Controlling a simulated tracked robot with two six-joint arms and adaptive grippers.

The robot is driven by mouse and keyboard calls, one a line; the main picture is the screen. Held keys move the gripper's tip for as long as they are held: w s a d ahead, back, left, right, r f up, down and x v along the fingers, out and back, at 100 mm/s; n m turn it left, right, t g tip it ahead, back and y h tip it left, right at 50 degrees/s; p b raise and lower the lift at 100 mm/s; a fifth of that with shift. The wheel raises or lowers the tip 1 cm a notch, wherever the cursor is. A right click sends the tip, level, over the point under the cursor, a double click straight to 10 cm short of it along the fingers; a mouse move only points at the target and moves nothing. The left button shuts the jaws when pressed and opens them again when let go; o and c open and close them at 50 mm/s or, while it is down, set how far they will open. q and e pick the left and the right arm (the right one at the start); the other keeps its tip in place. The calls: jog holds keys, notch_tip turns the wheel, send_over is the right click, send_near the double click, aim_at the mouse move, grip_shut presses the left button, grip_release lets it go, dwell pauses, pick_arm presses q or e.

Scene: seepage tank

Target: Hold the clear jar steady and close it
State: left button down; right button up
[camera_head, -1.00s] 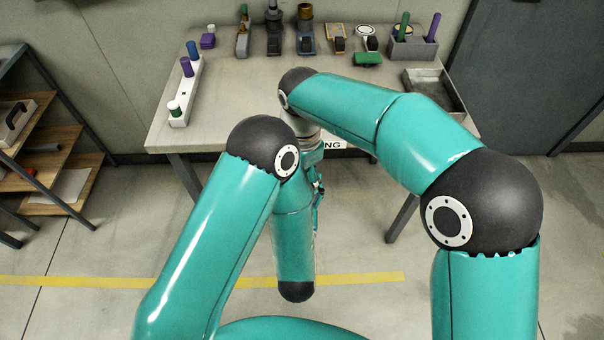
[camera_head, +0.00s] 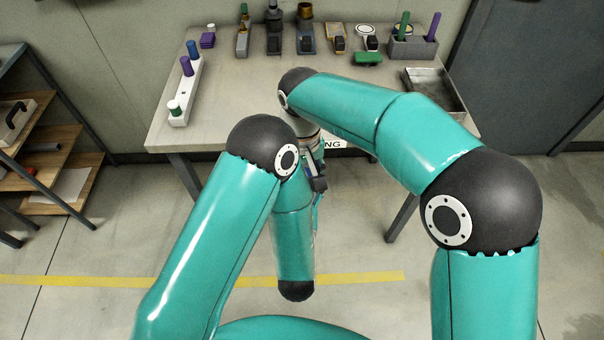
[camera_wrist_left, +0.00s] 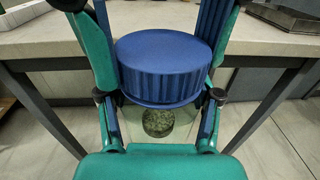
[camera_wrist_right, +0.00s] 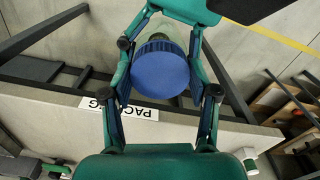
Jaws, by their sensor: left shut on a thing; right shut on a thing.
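The clear jar (camera_wrist_left: 183,122) is held off the table with dark greenish matter (camera_wrist_left: 158,123) inside it. A ribbed blue lid (camera_wrist_left: 162,58) sits over its mouth; I cannot tell how tightly. My left gripper (camera_wrist_left: 158,95) is shut around the jar, a finger on each side. In the right wrist view the lid (camera_wrist_right: 160,70) is between the fingers of my right gripper (camera_wrist_right: 160,62), which is shut on it, with the jar's glass (camera_wrist_right: 160,28) behind. In the head view my arms hide most of the jar and lid.
The workbench (camera_head: 235,95) stands ahead, with a white rack (camera_head: 186,95) at left, several tools along the back, and a grey tray (camera_head: 435,90) at right. Shelves (camera_head: 50,150) stand at far left. The bench's middle is mostly clear.

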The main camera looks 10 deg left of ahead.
jog(key=shift+w, duration=0.15)
jog(key=o, duration=1.3)
jog(key=shift+r, duration=2.3)
jog(key=shift+n, duration=0.3)
jog(key=shift+c, duration=0.4)
